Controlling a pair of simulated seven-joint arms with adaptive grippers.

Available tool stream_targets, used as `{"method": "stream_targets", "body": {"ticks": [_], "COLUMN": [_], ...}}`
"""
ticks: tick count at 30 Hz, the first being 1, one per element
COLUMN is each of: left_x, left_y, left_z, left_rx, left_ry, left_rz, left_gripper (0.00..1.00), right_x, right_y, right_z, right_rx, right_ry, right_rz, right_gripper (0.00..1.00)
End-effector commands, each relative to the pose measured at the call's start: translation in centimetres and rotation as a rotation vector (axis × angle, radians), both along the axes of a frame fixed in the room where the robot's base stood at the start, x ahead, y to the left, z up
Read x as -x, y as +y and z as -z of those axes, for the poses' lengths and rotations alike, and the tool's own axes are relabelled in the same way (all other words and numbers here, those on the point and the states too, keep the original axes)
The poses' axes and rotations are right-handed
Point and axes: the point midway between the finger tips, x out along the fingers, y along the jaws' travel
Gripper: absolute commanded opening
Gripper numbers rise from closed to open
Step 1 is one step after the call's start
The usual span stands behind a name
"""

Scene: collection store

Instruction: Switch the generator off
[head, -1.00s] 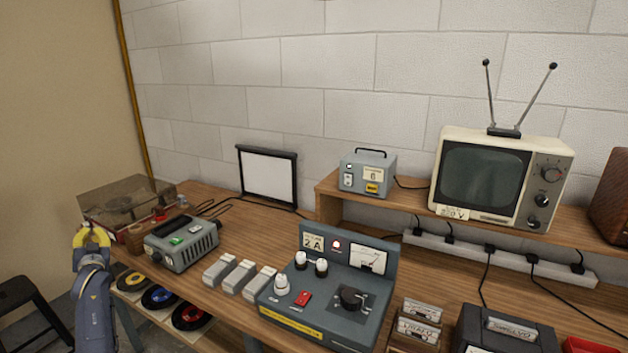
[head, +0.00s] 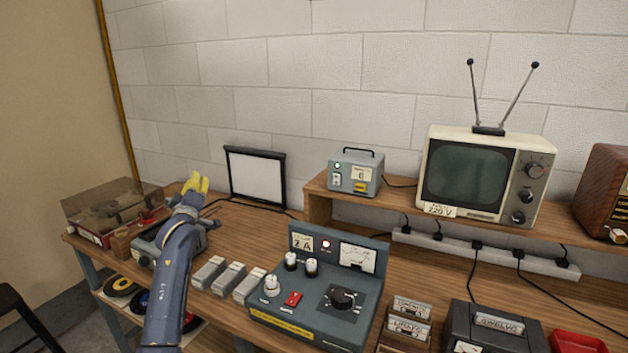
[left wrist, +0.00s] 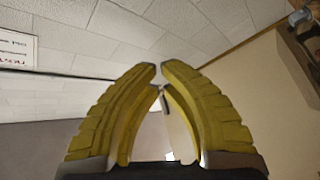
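No label that I can read says generator. The likeliest is the grey sloped console (head: 305,322) on the bench, marked "2 A". My right gripper is not in view.
My left arm partly hides a grey box (head: 146,248). Grey blocks (head: 229,279) lie left of the console. A small grey unit (head: 355,174) and a television (head: 470,174) stand on the shelf. Cassettes (head: 408,328) stand at the right. A framed white panel (head: 256,177) stands behind.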

Motion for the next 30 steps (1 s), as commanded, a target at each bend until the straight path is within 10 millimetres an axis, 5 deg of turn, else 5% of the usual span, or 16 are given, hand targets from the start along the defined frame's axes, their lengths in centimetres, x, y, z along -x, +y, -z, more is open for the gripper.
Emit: {"method": "stream_targets", "body": {"ticks": [1, 6, 12, 18, 30], "left_x": [-0.3, 0.5, 3.2, 4.9, 5.1], "left_y": [-5.3, -20.1, -31.4, -36.1, -36.7], "left_z": [0.4, 1.7, 2.5, 2.9, 2.9], "left_rx": [0.084, 0.369, 0.587, 0.685, 0.699], "left_ry": [0.0, 0.049, 0.13, 0.18, 0.187], "left_rz": [0.099, 0.385, 0.594, 0.68, 0.691], "left_gripper": [0.0, 0.0, 0.0, 0.0, 0.0], "right_x": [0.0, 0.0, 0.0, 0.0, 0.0], "right_y": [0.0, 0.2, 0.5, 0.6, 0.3], "right_z": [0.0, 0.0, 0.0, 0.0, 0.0], "right_rx": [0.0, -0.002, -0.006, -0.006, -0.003], "right_ry": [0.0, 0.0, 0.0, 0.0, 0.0], "right_rz": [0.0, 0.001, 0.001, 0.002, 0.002], "right_gripper": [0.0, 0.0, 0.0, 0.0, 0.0]}}
